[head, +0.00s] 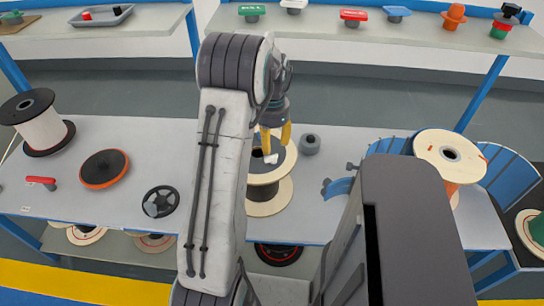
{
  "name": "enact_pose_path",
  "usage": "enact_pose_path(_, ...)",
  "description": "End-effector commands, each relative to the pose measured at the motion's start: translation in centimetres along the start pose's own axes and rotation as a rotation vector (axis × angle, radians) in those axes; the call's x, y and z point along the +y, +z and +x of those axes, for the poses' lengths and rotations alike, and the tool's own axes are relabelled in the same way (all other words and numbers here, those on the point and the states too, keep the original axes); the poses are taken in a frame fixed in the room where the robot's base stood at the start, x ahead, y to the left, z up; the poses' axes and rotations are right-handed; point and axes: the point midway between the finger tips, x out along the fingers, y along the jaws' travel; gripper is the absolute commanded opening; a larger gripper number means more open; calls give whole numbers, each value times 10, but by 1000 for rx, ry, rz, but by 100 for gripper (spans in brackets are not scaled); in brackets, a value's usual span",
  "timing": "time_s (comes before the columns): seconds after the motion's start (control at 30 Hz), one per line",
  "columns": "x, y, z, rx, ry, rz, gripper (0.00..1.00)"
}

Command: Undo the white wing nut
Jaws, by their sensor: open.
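The white wing nut (271,157) shows as a small white shape on top of a dark-wound spool with pale flanges (271,206), in the middle of the workbench. My gripper (275,143), with yellow fingers, points down just above the wing nut. Its fingers are apart. Whether they reach down around the nut or touch it is too small to tell. My arm hides the left part of the spool.
A grey knob-like part (309,144) stands close right of the spool. A blue curved part (338,188) lies farther right. A black handwheel (160,201), an orange-rimmed disc (104,169) and a red-handled tool (41,181) lie left. A shelf (330,33) runs behind.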

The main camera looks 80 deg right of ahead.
Motion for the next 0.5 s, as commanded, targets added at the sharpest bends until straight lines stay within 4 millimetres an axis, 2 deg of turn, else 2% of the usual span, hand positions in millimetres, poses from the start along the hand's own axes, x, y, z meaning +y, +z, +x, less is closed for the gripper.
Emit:
enact_pose_path(0.3,1,1,40,-4,3,3,43)
enact_pose_path(0.5,0,1,58,-2,2,2,43)
